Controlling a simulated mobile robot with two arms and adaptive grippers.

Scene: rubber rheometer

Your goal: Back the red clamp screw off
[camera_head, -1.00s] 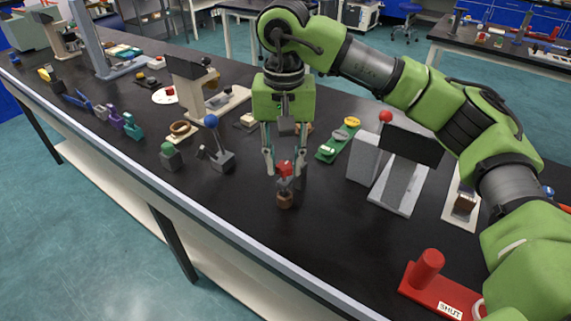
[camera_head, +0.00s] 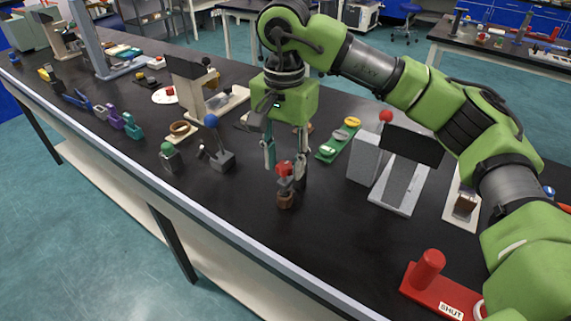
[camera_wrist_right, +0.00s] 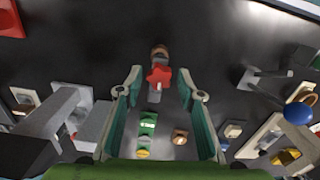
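The red clamp screw (camera_head: 284,168) is a star-shaped knob on top of a small grey clamp with a brown base (camera_head: 285,200), standing on the black bench. My right gripper (camera_head: 285,172) points down over it with its two fingers spread. In the right wrist view the red knob (camera_wrist_right: 159,76) lies between the open fingertips (camera_wrist_right: 159,80), with a visible gap on each side. The fingers do not appear to touch it. My left gripper is not in view.
A green block with a yellow knob (camera_head: 338,139) and a grey stand with a dark panel (camera_head: 400,185) are to the right. A blue-knobbed lever (camera_head: 216,148) and a green-knobbed piece (camera_head: 170,158) are to the left. A red "SHUT" block (camera_head: 432,285) lies front right.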

